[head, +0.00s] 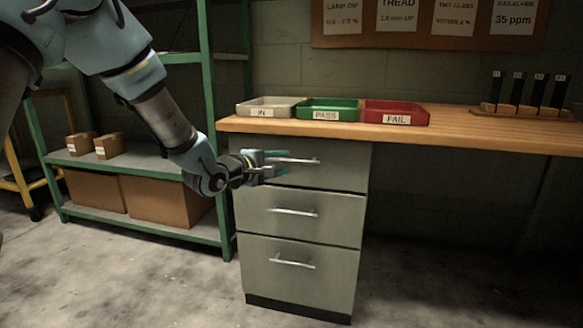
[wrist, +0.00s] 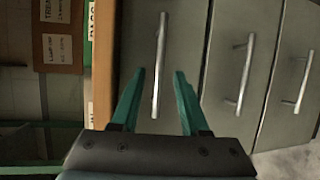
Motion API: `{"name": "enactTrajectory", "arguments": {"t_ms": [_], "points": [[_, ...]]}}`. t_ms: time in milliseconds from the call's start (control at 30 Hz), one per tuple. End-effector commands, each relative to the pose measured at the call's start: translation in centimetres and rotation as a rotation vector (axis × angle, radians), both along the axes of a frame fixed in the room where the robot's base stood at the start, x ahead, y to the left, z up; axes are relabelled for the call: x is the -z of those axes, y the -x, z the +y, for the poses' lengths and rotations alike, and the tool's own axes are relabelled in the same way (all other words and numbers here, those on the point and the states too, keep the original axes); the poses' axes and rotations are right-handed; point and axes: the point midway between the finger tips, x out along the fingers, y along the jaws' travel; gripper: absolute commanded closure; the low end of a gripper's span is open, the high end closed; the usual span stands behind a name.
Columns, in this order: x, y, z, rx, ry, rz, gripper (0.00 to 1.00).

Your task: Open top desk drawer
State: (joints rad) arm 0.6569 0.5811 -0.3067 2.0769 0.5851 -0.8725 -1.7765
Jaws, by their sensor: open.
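The grey desk pedestal has three stacked drawers. The top drawer (head: 338,176) is shut, its front flush with the drawers below. Its silver bar handle (head: 302,161) is partly hidden by my gripper at its left end. My gripper (head: 284,163) is open in front of the top drawer, its green fingers at the left part of the handle. In the wrist view the handle (wrist: 160,65) runs upright in the picture, and its lower end lies between the two spread fingers (wrist: 160,95). I cannot tell whether a finger touches it.
The middle drawer (head: 340,215) and bottom drawer (head: 335,270) are shut, with similar handles. The wooden desktop (head: 460,125) overhangs above, with IN, PASS and FAIL trays (head: 335,110). A green shelf rack (head: 150,165) stands at left. The floor before the drawers is clear.

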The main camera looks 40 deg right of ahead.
Motion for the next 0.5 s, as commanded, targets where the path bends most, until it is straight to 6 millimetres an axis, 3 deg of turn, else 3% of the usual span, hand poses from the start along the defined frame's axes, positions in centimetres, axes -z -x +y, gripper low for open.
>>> {"name": "enactTrajectory", "arguments": {"t_ms": [200, 500], "points": [[0.8, -0.6, -3.3, -0.001, 0.001, -0.001, 0.55], [0.9, -0.9, -4.7, -0.002, -0.001, -0.001, 0.55]]}}
